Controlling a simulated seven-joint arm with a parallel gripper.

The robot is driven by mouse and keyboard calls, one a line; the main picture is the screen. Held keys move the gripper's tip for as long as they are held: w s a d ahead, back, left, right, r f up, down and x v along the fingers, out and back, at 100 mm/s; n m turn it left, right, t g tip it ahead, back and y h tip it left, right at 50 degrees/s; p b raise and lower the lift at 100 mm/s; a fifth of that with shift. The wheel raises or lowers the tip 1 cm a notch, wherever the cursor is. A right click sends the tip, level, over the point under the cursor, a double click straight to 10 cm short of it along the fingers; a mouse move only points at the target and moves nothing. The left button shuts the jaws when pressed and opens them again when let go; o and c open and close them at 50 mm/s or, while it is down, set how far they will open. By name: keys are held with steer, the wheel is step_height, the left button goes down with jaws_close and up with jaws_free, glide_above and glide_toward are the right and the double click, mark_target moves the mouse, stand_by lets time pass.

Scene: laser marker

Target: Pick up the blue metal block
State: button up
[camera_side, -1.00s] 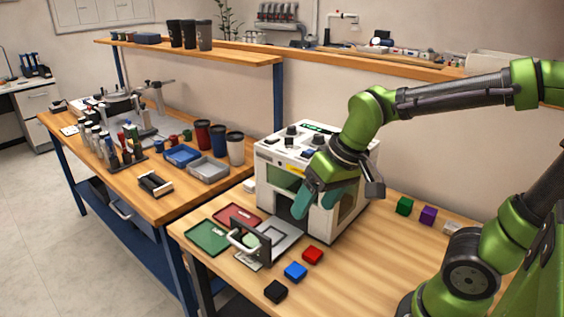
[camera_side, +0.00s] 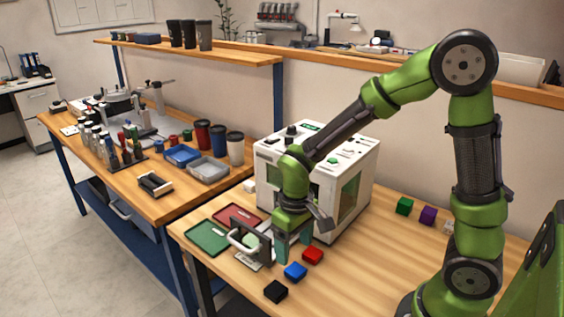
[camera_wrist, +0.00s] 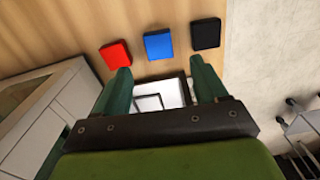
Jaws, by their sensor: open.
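The blue metal block (camera_side: 295,271) lies on the wooden table, between the red block (camera_side: 312,255) and the black block (camera_side: 275,291). In the wrist view the blue block (camera_wrist: 158,45) sits ahead of the fingertips, roughly centred between them, with bare wood around it. My gripper (camera_side: 290,252) points down, just behind and left of the blue block and apart from it. In the wrist view my gripper (camera_wrist: 160,70) has its two green fingers spread wide with nothing held between them.
The white laser marker (camera_side: 345,190) stands behind my gripper. Green (camera_side: 207,237) and red (camera_side: 238,214) trays lie beyond. Green (camera_side: 404,205) and purple (camera_side: 428,215) blocks lie far right.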

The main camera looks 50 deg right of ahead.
mark_target(295, 270)
steer(key=shift+s+f, duration=0.15)
steer(key=shift+f, duration=1.55)
steer(key=shift+s+f, duration=0.1)
steer(key=shift+f, duration=1.6)
steer(key=c, duration=1.2)
steer(key=shift+r, duration=0.1)
